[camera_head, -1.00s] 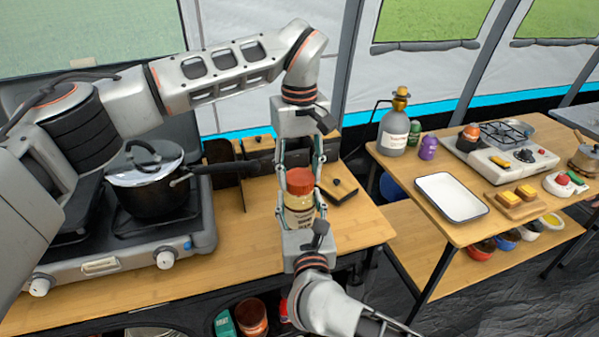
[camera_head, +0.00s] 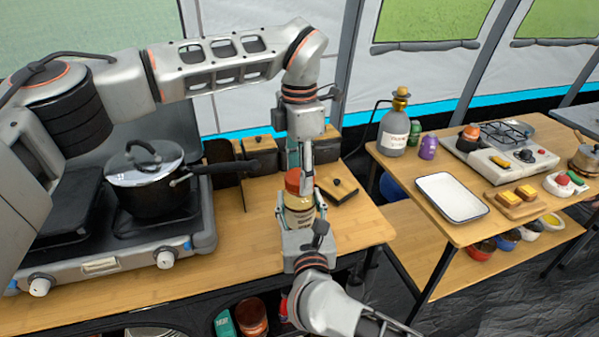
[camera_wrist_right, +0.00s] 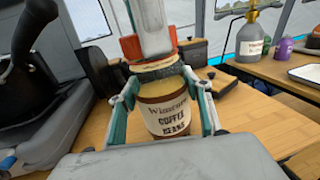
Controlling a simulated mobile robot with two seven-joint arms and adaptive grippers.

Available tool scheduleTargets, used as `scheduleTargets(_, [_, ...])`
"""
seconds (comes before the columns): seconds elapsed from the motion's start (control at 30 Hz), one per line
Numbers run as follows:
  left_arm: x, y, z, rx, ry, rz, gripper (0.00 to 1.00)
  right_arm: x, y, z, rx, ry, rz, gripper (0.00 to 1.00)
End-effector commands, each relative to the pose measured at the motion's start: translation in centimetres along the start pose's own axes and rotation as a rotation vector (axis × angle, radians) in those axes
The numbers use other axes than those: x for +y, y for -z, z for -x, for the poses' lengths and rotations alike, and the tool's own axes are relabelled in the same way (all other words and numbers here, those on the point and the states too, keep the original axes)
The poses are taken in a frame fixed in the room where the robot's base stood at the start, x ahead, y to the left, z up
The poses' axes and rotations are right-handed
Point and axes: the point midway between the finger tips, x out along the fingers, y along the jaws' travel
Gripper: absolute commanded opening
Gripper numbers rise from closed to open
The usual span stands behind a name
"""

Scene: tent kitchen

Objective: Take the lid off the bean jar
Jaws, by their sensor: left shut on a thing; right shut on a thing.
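The bean jar (camera_head: 299,216) stands upright near the front of the wooden counter; its "coffee beans" label shows in the right wrist view (camera_wrist_right: 167,115). Its red lid (camera_head: 292,182) sits at the jar's top, partly hidden by a finger; it also shows in the right wrist view (camera_wrist_right: 131,47). My left gripper (camera_head: 302,178) points down from above, shut on the lid, its fingers seen nearly edge-on. My right gripper (camera_head: 299,222) comes from the front, shut around the jar's body, one finger on each side. I cannot tell whether the lid is loose on the neck.
A lidded black pot (camera_head: 150,190) stands on the stove to the left, its handle reaching toward the jar. A second table on the right holds a white tray (camera_head: 452,197) and a bottle (camera_head: 395,132).

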Motion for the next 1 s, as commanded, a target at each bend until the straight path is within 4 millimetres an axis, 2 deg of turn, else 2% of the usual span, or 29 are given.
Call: scheduleTargets(1.0, [-0.08,-0.07,0.09,0.001,0.0,1.808,0.17,-0.05,0.0,-0.03,0.0,0.001,0.0,0.0])
